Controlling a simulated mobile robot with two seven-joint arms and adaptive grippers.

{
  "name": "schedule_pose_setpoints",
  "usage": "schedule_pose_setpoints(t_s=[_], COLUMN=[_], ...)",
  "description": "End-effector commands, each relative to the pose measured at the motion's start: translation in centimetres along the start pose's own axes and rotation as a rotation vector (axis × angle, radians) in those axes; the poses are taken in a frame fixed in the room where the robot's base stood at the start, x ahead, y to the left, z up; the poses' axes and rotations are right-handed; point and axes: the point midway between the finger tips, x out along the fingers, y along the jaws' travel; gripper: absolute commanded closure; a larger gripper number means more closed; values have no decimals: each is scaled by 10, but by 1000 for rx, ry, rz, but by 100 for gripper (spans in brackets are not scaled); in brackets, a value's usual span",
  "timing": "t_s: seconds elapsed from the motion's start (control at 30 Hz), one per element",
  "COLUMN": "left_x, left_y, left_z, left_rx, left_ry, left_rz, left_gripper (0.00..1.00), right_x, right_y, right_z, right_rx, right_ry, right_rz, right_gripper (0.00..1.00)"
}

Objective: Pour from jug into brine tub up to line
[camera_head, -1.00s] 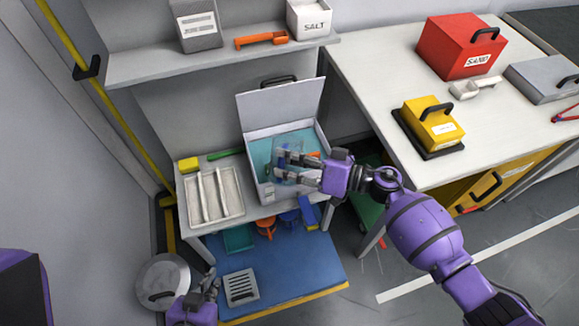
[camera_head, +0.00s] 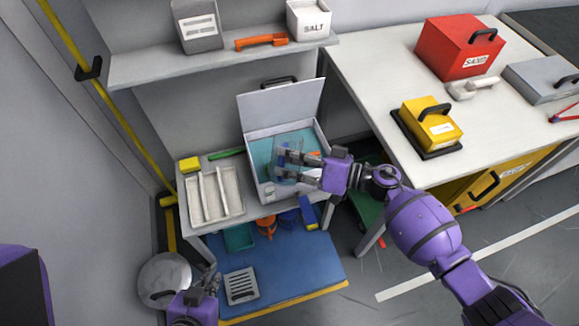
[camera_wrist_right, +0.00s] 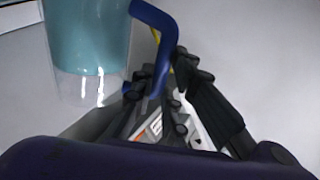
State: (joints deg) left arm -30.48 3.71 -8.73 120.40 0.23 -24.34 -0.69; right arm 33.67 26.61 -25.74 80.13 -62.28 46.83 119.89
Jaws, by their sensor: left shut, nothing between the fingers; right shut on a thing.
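A clear jug (camera_head: 286,165) with a blue handle is held by my right gripper (camera_head: 308,168), over the open white tub (camera_head: 267,193) with teal inside. In the right wrist view the jug (camera_wrist_right: 88,90) stands at the upper left. Teal fills most of its outline, with a clear band below. My right gripper (camera_wrist_right: 155,105) is shut on the blue handle (camera_wrist_right: 163,40). I cannot make out a fill line or the level in the tub. My left gripper (camera_head: 210,283) is shut and empty, low at the bottom left, away from the tub.
The tub's lid (camera_head: 281,107) stands raised behind it. A shelf (camera_head: 150,65) hangs above. A round metal lidded container (camera_head: 160,275) stands near my left gripper.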

Motion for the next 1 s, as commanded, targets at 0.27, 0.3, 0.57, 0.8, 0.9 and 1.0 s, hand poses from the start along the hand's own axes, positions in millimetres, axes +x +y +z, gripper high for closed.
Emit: schedule_pose_setpoints(t_s=[0.27, 0.3, 0.57, 0.8, 0.9, 1.0], left_x=[-3, -4, -6, -6, -6, -6], left_y=[0, 0, -1, -1, -1, -1], left_z=[-12, -14, -22, -21, -21, -21], left_rx=[0, 0, 0, 0, 0, 0], left_ry=[16, 19, 30, 29, 29, 29], left_rz=[-1, -1, -1, -1, -1, -1], left_gripper=[100, 100, 100, 100, 100, 100], right_x=[1, 1, 1, 1, 1, 1], right_y=[-3, -3, -3, -2, -2, -2], right_z=[-9, -10, -12, -10, -10, -10], right_rx=[14, 18, 39, 42, 42, 42], right_ry=[0, -1, -4, -5, -5, -5], right_rz=[-5, -5, -5, -5, -4, -4], right_gripper=[100, 100, 100, 100, 100, 100])
